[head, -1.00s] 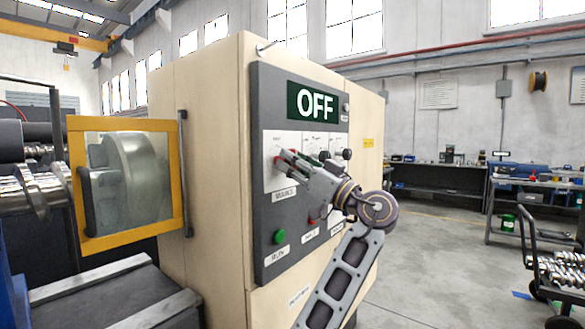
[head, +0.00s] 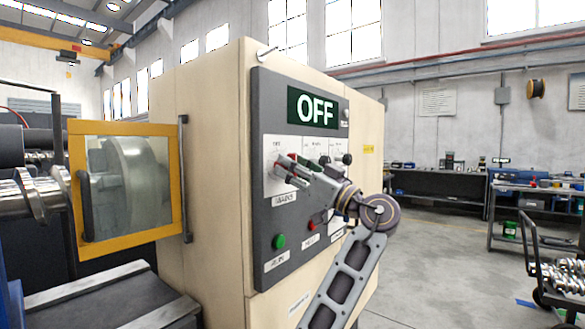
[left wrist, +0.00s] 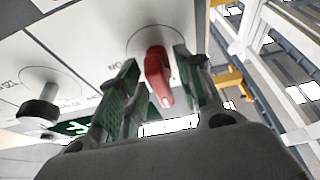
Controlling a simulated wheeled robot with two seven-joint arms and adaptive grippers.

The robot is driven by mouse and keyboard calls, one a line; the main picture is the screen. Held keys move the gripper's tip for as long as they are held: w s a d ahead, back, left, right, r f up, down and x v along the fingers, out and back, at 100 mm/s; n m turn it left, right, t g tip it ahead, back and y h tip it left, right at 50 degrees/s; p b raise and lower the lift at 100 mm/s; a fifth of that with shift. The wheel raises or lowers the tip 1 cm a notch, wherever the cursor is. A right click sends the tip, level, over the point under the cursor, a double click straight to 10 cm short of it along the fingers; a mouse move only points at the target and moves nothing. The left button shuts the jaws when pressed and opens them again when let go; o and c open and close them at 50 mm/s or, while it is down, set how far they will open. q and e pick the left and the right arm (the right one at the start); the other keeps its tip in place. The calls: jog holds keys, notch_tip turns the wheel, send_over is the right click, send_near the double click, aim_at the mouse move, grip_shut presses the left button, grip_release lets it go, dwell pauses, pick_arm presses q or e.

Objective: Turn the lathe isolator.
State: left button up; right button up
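The lathe isolator is a red handle (left wrist: 158,75) on a round plate on the cabinet's white panel. In the left wrist view it sits between the two green-padded fingers of my left gripper (left wrist: 155,88), with a visible gap on each side. In the head view my left gripper (head: 290,172) is at the upper left of the grey control panel (head: 262,222), in front of the isolator and largely hiding it. A sign (head: 313,111) above reads OFF. My right gripper is not in view.
A black knob (head: 347,160) is right of the gripper. A green button (head: 279,241) and a red button (head: 311,226) are below. The yellow-framed lathe guard (head: 76,190) is at left. Open floor (head: 430,265) lies right of the cabinet.

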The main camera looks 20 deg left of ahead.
pick_arm(q)
jog(key=shift+d, duration=0.15)
jog(key=v, duration=1.1)
jog(key=shift+d+f, duration=0.2)
jog(key=shift+d, duration=0.1)
jog(key=shift+s, duration=0.1)
jog(key=shift+r, duration=0.15)
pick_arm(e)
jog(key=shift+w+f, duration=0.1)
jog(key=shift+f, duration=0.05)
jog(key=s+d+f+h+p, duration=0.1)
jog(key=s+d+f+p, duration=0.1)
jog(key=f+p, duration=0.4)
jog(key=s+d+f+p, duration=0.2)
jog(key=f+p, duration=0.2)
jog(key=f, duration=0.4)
pick_arm(q)
notch_tip(320, 180, up, 21)
jog(key=p, duration=1.2)
jog(key=shift+r, duration=0.25)
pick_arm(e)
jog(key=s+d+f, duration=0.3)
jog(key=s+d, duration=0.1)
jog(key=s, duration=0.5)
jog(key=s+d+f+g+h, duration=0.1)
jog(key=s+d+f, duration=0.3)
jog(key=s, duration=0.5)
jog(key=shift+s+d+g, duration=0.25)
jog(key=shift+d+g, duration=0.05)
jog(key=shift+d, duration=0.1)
